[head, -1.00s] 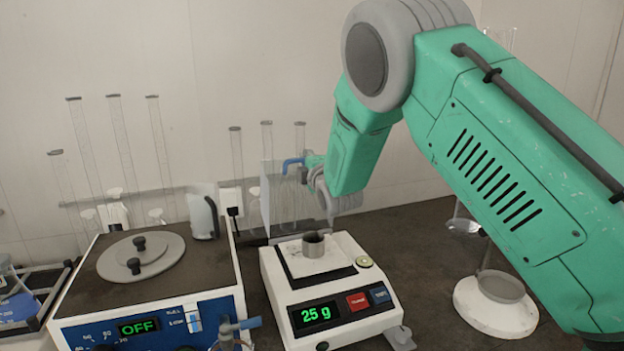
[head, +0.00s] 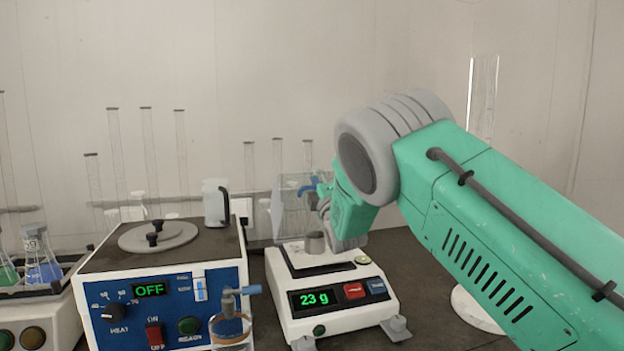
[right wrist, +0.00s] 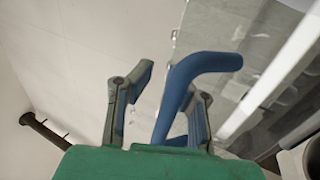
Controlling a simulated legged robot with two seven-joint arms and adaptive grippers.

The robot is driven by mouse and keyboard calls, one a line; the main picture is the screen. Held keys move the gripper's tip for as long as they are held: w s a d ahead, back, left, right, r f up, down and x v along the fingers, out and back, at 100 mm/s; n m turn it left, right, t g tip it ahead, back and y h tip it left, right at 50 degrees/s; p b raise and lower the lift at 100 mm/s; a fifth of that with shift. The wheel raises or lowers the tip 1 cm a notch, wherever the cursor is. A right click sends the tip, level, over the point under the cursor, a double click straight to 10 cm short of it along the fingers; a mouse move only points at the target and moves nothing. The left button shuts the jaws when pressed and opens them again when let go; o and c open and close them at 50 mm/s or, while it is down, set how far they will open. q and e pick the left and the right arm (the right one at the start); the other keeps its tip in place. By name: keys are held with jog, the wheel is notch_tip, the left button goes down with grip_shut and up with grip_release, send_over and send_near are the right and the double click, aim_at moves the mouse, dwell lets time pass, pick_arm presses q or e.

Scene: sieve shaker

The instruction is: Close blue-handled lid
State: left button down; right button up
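The lid (head: 291,215) is a clear panel standing raised at the back of the white balance (head: 345,320). Its blue handle (head: 309,188) sticks out at the top. My right gripper (head: 322,198) is at the handle, partly hidden by its own arm. In the right wrist view, the bent blue handle (right wrist: 205,68) runs between the two fingers of my right gripper (right wrist: 170,90). The fingers are apart, with a gap between the left finger and the handle. The handle lies close against the right finger; contact is unclear. My left gripper is not visible.
A blue-fronted heater (head: 230,275) showing OFF stands left. A glass vessel with a blue fitting (head: 240,291) is in front. Tall glass tubes (head: 278,165) stand behind.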

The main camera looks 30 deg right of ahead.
jog(key=shift+d+f, duration=0.2)
jog(key=shift+f, duration=0.1)
jog(key=shift+a, duration=0.2)
